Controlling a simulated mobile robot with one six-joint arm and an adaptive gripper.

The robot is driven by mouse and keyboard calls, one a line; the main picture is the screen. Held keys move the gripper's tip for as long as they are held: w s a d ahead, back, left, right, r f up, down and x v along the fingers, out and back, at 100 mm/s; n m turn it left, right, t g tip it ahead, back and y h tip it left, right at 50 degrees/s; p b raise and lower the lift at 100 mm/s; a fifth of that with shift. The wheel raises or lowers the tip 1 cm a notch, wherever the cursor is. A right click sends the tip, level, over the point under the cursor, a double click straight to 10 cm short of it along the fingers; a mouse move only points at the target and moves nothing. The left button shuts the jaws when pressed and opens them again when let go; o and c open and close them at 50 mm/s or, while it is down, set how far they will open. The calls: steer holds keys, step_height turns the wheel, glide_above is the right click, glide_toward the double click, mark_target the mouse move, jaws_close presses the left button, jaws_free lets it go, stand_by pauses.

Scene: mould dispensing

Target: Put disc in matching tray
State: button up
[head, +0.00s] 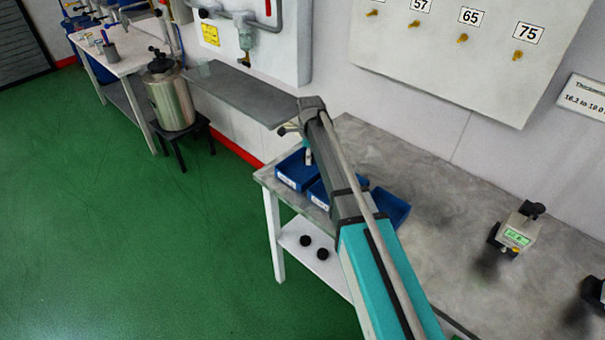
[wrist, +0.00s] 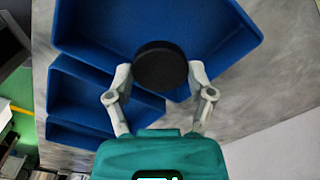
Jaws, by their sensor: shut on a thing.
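A black disc (wrist: 160,66) is between the fingertips of my gripper (wrist: 160,78) in the wrist view. My gripper is shut on it and holds it over a blue tray (wrist: 225,45). In the head view, blue trays stand in a row on the grey table: a left tray (head: 296,171), a middle tray (head: 318,194) and a right tray (head: 390,208). My arm hides parts of them. My gripper's end (head: 308,155) shows near the left tray, with the disc hidden there. The tray labels are too small to read.
Two black discs (head: 314,247) lie on the white lower shelf (head: 290,232). A measuring device with a green display (head: 517,236) stands on the table (head: 440,190) at right. A grey wall shelf (head: 235,92) is behind the left tray. The table's middle is clear.

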steer(key=shift+f+b, duration=0.3)
steer(key=shift+f, duration=0.2)
steer(key=o, duration=0.9)
steer(key=shift+o, duration=0.2)
steer(key=shift+s, duration=0.1)
steer(key=s+d+n, duration=0.2)
steer(key=s+d, duration=0.2)
steer(key=s+d+n, duration=0.3)
steer(key=s+d, duration=0.1)
steer(key=s+d+n, duration=0.3)
steer(key=s+d, duration=0.1)
steer(key=shift+d, duration=0.35)
steer(key=s+d+n, duration=0.3)
steer(key=s, duration=0.1)
steer(key=s+d+n, duration=0.3)
steer(key=s, duration=0.2)
steer(key=s+d+n, duration=0.3)
steer(key=s+n, duration=0.1)
steer(key=s, duration=0.1)
steer(key=shift+d, duration=0.2)
